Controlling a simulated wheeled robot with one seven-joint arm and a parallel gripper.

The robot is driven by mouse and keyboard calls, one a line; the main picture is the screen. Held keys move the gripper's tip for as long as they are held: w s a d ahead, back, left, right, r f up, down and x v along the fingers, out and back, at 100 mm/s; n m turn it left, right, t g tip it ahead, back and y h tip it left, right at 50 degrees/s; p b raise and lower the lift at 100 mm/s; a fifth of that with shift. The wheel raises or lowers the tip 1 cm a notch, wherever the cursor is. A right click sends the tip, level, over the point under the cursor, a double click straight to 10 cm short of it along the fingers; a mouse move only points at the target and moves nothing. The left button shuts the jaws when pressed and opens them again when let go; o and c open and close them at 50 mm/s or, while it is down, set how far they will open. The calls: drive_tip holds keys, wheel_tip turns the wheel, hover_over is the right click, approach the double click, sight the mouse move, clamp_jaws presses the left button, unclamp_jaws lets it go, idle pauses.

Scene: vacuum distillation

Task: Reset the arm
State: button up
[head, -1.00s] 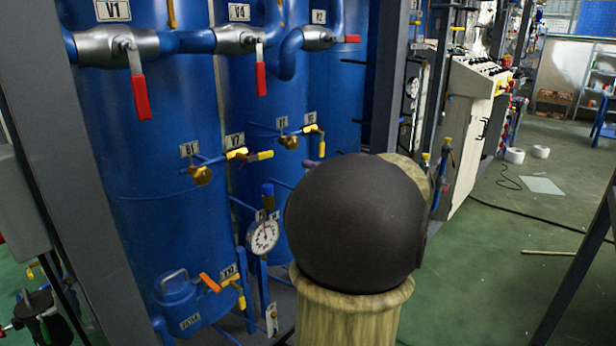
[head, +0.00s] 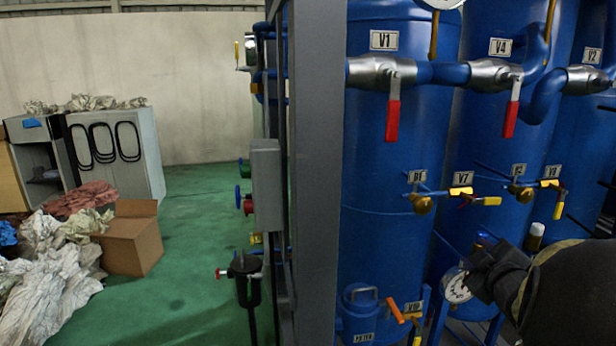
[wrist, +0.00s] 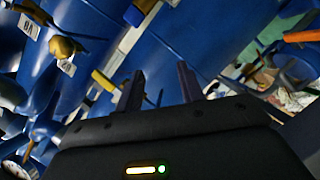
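My arm (head: 575,290) comes in dark from the lower right in the head view. My gripper (head: 484,268) is at its left end, in front of the blue tanks and partly over a pressure gauge (head: 457,287). In the wrist view two dark fingers of my gripper (wrist: 160,85) stand apart with nothing seen between them. Blue pipework and yellow valve handles show behind them, tilted.
Blue tanks (head: 392,165) with red-handled valves, such as V1 (head: 393,107), stand behind a grey post (head: 316,160). A cardboard box (head: 132,240), a grey cabinet (head: 118,150) and crumpled sheeting (head: 50,270) are at left. Green floor (head: 195,290) lies clear between.

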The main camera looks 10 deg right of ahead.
drive_tip(key=s+a+f+m+g+y, duration=0.1)
drive_tip(key=s+a+f+m+g, duration=0.25)
drive_tip(key=a+f, duration=0.55)
drive_tip(key=s+a+f+m+g+y, duration=0.25)
drive_tip(key=a+f+g, duration=0.25)
drive_tip(key=a+f, duration=0.4)
drive_tip(key=s+a+f+m+g, duration=0.2)
drive_tip(key=s+a+g, duration=0.2)
drive_tip(key=s+a, duration=0.45)
wheel_tip(320, 180, up, 25)
drive_tip(key=w+p, duration=0.1)
drive_tip(key=p, duration=2.3)
drive_tip(key=shift+f+p, duration=0.2)
drive_tip(key=shift+p, duration=0.2)
drive_tip(key=shift+a+y, duration=0.1)
drive_tip(key=shift+y, duration=0.15)
idle(1.2)
